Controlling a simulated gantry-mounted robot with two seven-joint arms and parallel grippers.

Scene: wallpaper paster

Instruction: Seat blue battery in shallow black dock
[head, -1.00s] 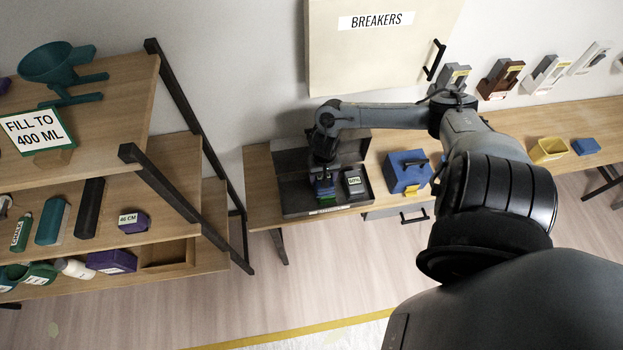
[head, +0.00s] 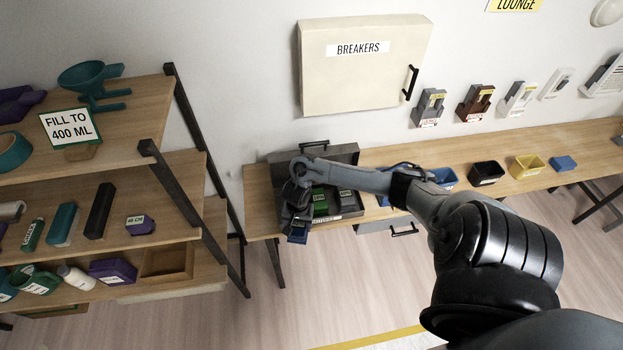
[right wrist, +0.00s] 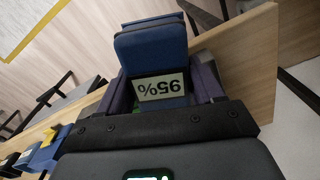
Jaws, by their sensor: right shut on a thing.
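The blue battery (head: 298,234) is in my right gripper (head: 297,216), in front of the open dark case's left end. In the right wrist view the blue battery (right wrist: 150,48) sits between the fingers (right wrist: 163,90) of my right gripper, with an upside-down "95%" label facing the camera. A dark grey dock (head: 428,108) hangs on the wall right of the breaker cabinet, apart from the battery. I cannot tell whether it is the shallow black dock. My left gripper is out of view.
The open case (head: 349,152) holds a green battery (head: 320,205) and a grey battery (head: 346,201). A brown dock (head: 474,103) and paler docks line the wall. Black (head: 487,173) and yellow (head: 526,167) bins stand on the bench. Shelves stand left.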

